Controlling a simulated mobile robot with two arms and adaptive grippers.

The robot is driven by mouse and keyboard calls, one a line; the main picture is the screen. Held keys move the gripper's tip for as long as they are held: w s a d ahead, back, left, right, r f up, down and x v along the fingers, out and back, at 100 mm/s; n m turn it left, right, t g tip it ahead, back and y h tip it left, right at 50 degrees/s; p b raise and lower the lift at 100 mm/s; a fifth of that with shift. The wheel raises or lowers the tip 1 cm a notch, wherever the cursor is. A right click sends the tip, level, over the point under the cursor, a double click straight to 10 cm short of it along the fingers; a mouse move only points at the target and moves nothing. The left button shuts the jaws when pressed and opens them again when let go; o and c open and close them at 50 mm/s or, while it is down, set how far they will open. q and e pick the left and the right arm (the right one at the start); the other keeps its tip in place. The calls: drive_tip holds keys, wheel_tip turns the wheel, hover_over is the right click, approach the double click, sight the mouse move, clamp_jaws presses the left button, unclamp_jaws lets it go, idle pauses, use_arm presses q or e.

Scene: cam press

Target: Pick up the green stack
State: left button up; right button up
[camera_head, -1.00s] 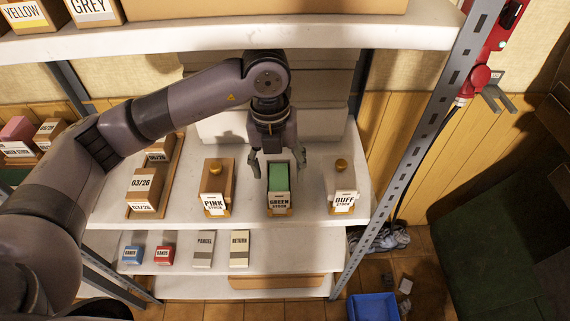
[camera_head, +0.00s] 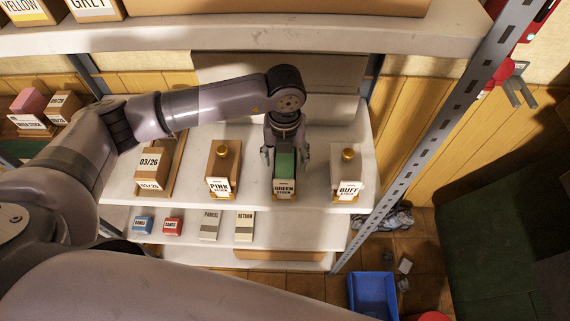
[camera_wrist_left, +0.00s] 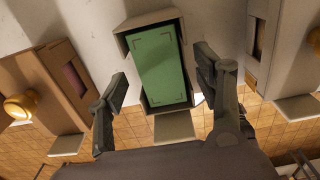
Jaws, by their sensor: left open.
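The green stack (camera_head: 284,166) is a green block in an open-topped holder labelled "GREEN STOCK" (camera_head: 284,188), on the middle shelf. It also shows in the left wrist view (camera_wrist_left: 162,65), upright between brown end walls. My left gripper (camera_head: 285,158) is open above it, with one finger on each side. In the left wrist view the fingers (camera_wrist_left: 168,88) stand apart from the green block on its left and right, with gaps showing. My right gripper is not in view.
The "PINK STOCK" box (camera_head: 222,168) stands left and the "BUFF STOCK" box (camera_head: 347,172) right, both with gold knobs. An upper shelf (camera_head: 240,40) hangs above my left arm. A metal upright (camera_head: 430,125) stands right. Small boxes (camera_head: 172,226) sit on the shelf below.

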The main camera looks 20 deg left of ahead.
use_arm(q)
wheel_tip(320, 180, down, 2)
drive_tip(key=shift+f, duration=0.1)
drive_tip(key=shift+f+p, duration=0.25)
drive_tip(key=shift+p, duration=0.05)
drive_tip(key=shift+f, duration=0.1)
drive_tip(key=shift+c, duration=1.6)
drive_tip(key=c, duration=0.9)
drive_tip(key=shift+c, duration=0.8)
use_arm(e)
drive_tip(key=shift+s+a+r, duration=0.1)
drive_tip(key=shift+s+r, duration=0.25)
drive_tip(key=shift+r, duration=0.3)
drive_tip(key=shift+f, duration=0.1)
